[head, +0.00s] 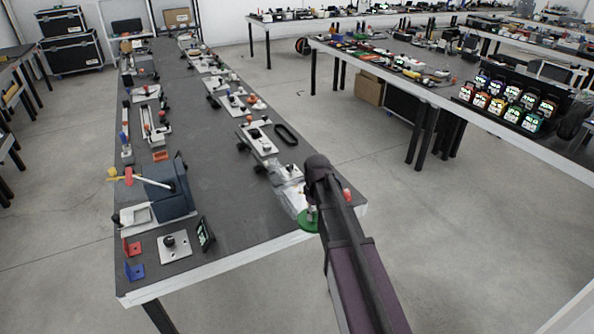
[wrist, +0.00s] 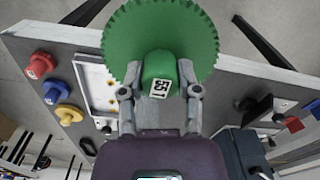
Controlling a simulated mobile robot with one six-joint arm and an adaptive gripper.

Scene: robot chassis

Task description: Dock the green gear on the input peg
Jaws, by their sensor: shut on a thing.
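The green gear (wrist: 160,25) is large and toothed, with a round hub marked with a white number tag. My gripper (wrist: 160,85) is shut on this hub, one finger on each side. In the head view the gear (head: 308,221) shows as a green disc below my gripper, at the right front edge of the long table. A pale mounting plate (wrist: 97,85) lies behind and left of the gear in the wrist view. I cannot make out the input peg; the gear and my arm cover part of that area. Whether the gear touches anything below is not clear.
Red (wrist: 41,64), blue (wrist: 53,91) and yellow (wrist: 68,115) knobs stand beside the plate. A blue-grey box (head: 168,190) stands on the long dark table (head: 235,205). Several fixtures line its edges, and its middle is mostly clear.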

